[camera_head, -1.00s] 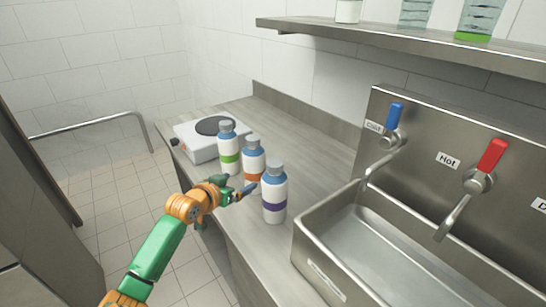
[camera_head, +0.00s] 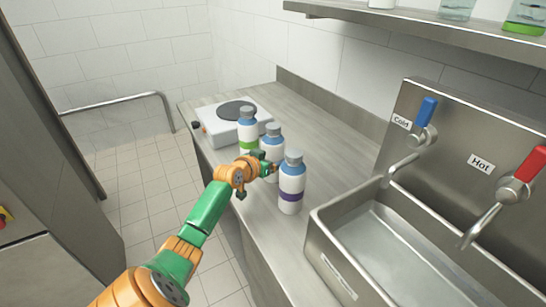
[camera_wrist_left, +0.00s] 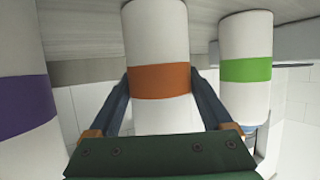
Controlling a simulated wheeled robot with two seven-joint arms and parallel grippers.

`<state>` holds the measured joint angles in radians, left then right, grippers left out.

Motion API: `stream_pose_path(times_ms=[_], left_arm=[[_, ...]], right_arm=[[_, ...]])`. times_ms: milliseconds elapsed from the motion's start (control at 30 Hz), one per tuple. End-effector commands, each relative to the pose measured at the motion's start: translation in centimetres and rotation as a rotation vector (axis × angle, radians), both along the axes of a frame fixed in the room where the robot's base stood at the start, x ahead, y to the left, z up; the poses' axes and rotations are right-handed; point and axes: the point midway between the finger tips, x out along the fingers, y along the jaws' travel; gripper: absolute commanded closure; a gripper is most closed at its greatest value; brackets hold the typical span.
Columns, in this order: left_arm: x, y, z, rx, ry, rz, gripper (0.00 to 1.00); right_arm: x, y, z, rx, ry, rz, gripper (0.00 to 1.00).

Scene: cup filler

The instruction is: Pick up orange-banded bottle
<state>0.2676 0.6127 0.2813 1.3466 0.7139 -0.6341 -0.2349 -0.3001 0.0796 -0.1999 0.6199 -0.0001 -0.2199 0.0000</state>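The orange-banded bottle (camera_head: 272,143) stands upright on the counter between the other two bottles. My left gripper (camera_head: 268,167) is at it, low on its near side, and partly hides its band. In the left wrist view the orange band (camera_wrist_left: 160,81) is centred between my two fingers (camera_wrist_left: 160,95), one on each side. The fingertips reach the bottle's sides; whether they press on it I cannot tell. A green-banded bottle (camera_head: 248,130) stands behind it and a purple-banded bottle (camera_head: 291,184) in front. My right gripper is not in view.
The purple-banded bottle (camera_wrist_left: 28,105) and green-banded bottle (camera_wrist_left: 246,62) flank my left fingers closely. A hot plate (camera_head: 222,122) sits farther back on the counter (camera_head: 322,150). A steel sink (camera_head: 385,235) with two taps is at the right, below a shelf (camera_head: 420,33).

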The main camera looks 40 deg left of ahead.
Motion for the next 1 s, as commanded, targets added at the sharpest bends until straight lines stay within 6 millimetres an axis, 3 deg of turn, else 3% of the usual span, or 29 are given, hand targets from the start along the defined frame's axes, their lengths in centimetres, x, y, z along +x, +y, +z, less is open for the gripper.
stream_pose_path(times_ms=[33, 200, 267, 567, 800, 1000], left_arm=[[0.0, 0.0, 0.1, 0.0, -0.002, 0.0, 0.43], [0.0, 0.0, 0.1, 0.0, -0.002, 0.0, 0.89], [0.0, 0.0, 0.1, 0.0, -0.002, 0.0, 1.0], [0.1, 0.1, 0.9, 0.003, -0.006, -0.001, 1.0], [0.1, 0.1, 6.8, 0.008, -0.011, 0.0, 1.0], [0.0, 0.1, 9.9, 0.003, -0.008, 0.001, 1.0]], right_arm=[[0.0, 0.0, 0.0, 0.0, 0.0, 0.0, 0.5], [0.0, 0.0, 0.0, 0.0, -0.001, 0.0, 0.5], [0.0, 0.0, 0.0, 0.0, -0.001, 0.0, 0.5], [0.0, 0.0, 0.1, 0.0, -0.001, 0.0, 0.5], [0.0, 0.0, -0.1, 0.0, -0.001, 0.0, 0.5], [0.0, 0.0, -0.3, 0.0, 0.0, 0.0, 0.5]])
